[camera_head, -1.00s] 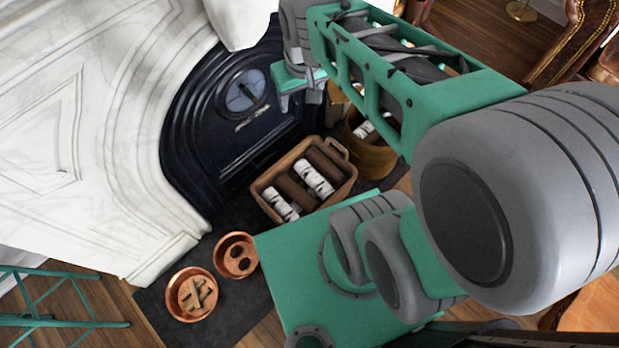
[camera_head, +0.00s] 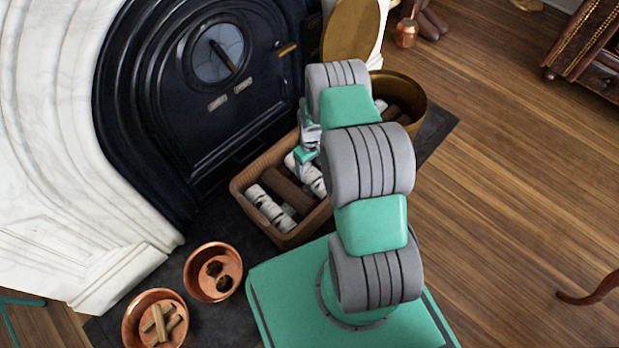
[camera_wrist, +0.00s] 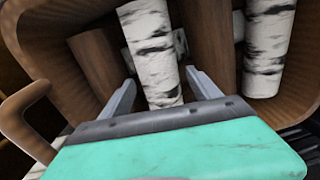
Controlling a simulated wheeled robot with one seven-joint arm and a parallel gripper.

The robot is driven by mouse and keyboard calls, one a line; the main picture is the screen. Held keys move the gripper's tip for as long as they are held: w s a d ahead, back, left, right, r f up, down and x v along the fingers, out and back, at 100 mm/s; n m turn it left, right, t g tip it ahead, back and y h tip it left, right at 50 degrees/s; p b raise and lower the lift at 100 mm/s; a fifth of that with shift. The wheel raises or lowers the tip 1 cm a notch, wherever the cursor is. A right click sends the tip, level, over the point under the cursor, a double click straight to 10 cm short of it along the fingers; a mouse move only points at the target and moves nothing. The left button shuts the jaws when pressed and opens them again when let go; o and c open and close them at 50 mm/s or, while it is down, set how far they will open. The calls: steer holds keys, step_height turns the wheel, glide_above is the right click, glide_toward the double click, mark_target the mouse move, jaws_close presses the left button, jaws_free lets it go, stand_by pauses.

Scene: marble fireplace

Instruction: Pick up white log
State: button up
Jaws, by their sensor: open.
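White birch-like logs with dark marks lie in a wooden crate (camera_head: 243,190) beside brown logs. In the head view one white log (camera_head: 270,207) is at the crate's left, and another white log (camera_head: 314,181) is partly hidden by my arm. My gripper (camera_head: 305,160) is over the crate. In the wrist view my gripper (camera_wrist: 162,92) is open, with a white log (camera_wrist: 150,50) between its two fingers and none visibly gripped. A second white log (camera_wrist: 268,45) lies to the right, with a brown log between them.
Two copper bowls (camera_head: 213,272) (camera_head: 155,318) stand on the dark hearth mat left of the crate. A brass bucket (camera_head: 412,88) holding logs stands behind my arm. The black fireplace door (camera_head: 215,100) is close behind the crate.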

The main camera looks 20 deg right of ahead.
mark_target(309, 171)
step_height(309, 171, down, 4)
steer(key=shift+r+b, duration=0.1)
steer(key=shift+b, duration=0.5)
steer(key=shift+c, duration=0.2)
steer(key=shift+w, duration=0.1)
jaws_close()
